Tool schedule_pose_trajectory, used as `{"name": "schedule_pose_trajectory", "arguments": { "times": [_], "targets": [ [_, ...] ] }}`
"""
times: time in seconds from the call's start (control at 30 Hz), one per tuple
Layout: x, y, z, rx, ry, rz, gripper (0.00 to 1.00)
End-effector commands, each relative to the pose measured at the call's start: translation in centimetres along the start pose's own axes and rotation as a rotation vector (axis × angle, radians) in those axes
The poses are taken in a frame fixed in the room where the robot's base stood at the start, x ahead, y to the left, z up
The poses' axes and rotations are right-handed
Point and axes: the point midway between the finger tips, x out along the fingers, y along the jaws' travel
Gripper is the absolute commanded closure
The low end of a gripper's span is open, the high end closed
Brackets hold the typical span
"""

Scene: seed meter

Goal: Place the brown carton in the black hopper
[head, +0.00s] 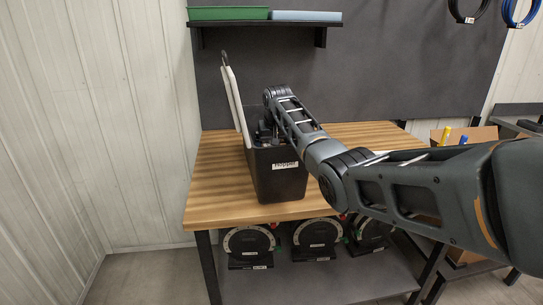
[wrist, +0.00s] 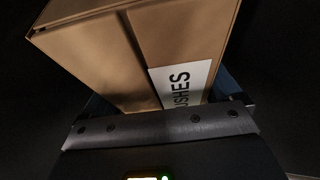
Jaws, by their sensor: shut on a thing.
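The black hopper (head: 278,184) stands on the wooden bench in the head view, with a white "Hopper" label on its front and a pale lid (head: 235,105) raised at its left side. My arm reaches over the hopper, and my gripper is down in its mouth, mostly hidden by the hopper wall and arm. In the wrist view my gripper (wrist: 165,122) is shut on the brown carton (wrist: 135,60), which has a white label ending in "USHES". The carton sits tilted in that view, with dark surfaces around it. The carton cannot be seen in the head view.
The wooden bench (head: 215,178) is clear to the left of the hopper. Several round dial-like devices (head: 248,240) stand on the lower shelf. A wall shelf (head: 265,23) above holds a green tray (head: 228,13) and a blue one. An open cardboard box (head: 484,134) stands at right.

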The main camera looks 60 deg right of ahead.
Motion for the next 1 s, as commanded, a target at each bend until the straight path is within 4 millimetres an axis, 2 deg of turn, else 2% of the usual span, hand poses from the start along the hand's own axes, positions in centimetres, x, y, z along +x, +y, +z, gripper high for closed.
{"name": "schedule_pose_trajectory", "arguments": {
  "times": [0.27,0.63,0.67,0.73,1.0],
  "targets": [
    [2.9,0.0,1.2,0.000,0.000,0.001,0.61],
    [3.3,0.0,1.3,0.000,0.002,0.000,0.61],
    [3.4,0.0,1.4,0.000,0.000,0.000,0.06],
    [3.3,0.0,1.4,0.000,-0.001,0.000,0.00],
    [3.1,0.0,1.3,0.000,0.000,0.001,0.00]
  ]
}}
